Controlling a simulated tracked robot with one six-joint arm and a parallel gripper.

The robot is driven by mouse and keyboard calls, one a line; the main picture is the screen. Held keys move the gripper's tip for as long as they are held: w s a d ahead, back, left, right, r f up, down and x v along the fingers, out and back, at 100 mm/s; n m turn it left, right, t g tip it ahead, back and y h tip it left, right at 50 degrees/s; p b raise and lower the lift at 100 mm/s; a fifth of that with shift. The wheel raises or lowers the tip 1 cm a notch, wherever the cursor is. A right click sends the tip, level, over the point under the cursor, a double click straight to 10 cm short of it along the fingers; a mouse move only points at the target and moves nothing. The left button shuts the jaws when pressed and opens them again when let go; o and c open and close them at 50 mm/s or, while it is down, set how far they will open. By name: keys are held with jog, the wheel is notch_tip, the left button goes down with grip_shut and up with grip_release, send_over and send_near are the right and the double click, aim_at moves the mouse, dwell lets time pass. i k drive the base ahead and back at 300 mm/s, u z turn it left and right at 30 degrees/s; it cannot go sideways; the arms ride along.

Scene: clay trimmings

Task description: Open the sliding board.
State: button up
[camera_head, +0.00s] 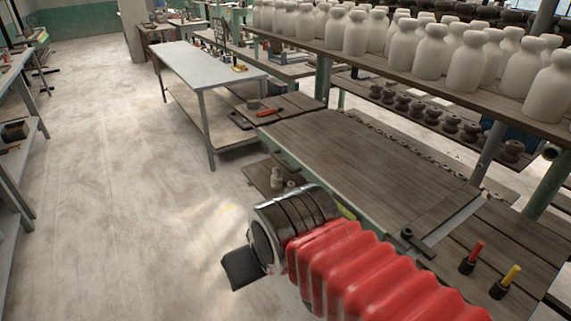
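A narrow dark wooden board (436,221) lies across the near part of the wooden workbench at the right, beside a pale gap (455,221). It looks like the sliding board; a small black knob (407,233) stands at its left end. How far it is open I cannot tell. My arm, with a red ribbed sleeve and a metal cuff, reaches in from the bottom. At its end, a dark block of my gripper (240,268) shows over the floor, left of the bench and apart from the board. Its fingers are mostly hidden behind the cuff.
A red-handled tool (476,252) and a yellow-handled one (511,275) stand upright near the board. Pale clay bottles (467,66) line a shelf above the bench. A grey table (205,65) stands farther back. The floor (100,180) at left is clear.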

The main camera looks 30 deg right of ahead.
aim_at(375, 181)
jog(key=u, duration=0.05)
jog(key=i, duration=1)
jog(key=z, duration=0.05)
